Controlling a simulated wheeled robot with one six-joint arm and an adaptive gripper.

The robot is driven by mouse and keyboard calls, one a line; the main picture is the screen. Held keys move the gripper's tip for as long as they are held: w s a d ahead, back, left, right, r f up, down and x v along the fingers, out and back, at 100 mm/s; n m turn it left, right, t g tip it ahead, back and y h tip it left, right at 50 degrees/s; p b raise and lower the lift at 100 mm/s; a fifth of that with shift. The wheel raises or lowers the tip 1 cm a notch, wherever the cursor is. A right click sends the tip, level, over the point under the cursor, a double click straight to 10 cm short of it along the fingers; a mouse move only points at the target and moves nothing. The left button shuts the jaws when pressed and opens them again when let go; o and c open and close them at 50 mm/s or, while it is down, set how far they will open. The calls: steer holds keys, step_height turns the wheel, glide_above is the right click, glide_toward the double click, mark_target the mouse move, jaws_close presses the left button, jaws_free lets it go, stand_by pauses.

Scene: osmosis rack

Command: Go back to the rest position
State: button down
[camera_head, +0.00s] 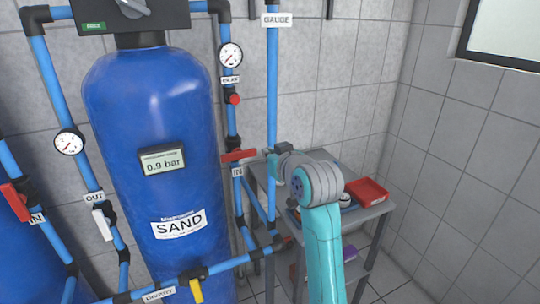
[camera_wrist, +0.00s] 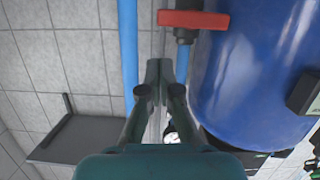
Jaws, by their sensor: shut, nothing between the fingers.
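My gripper (camera_wrist: 159,70) is shut and empty in the wrist view, its fingertips together beside a blue pipe (camera_wrist: 128,40). In the head view my gripper (camera_head: 273,156) is small and partly hidden by my wrist. It is at the right of the red valve handle (camera_head: 238,155) labelled IN on the blue SAND tank (camera_head: 150,100). The red handle (camera_wrist: 193,20) also shows at the top of the wrist view, ahead of the fingertips and apart from them in the picture. I cannot tell the depth between gripper and pipe.
A grey shelf cart (camera_head: 376,212) with a red tray (camera_head: 367,191) stands behind my arm at right. Vertical blue pipes, a gauge (camera_head: 231,55) and a white valve handle (camera_head: 103,224) surround the tank. A yellow valve handle (camera_head: 196,290) is low in front.

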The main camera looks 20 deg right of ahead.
steer(key=shift+f, duration=0.1)
steer(key=s+a+f+m, duration=0.1)
steer(key=s+a+f, duration=0.1)
steer(key=s+f, duration=1)
steer(key=s+a+f, duration=0.3)
steer(key=s+f, duration=0.5)
steer(key=f, duration=0.8)
steer(key=s+a, duration=0.2)
steer(key=s, duration=3.3)
steer(key=shift+a+f, duration=0.2)
steer(key=shift+f, duration=0.15)
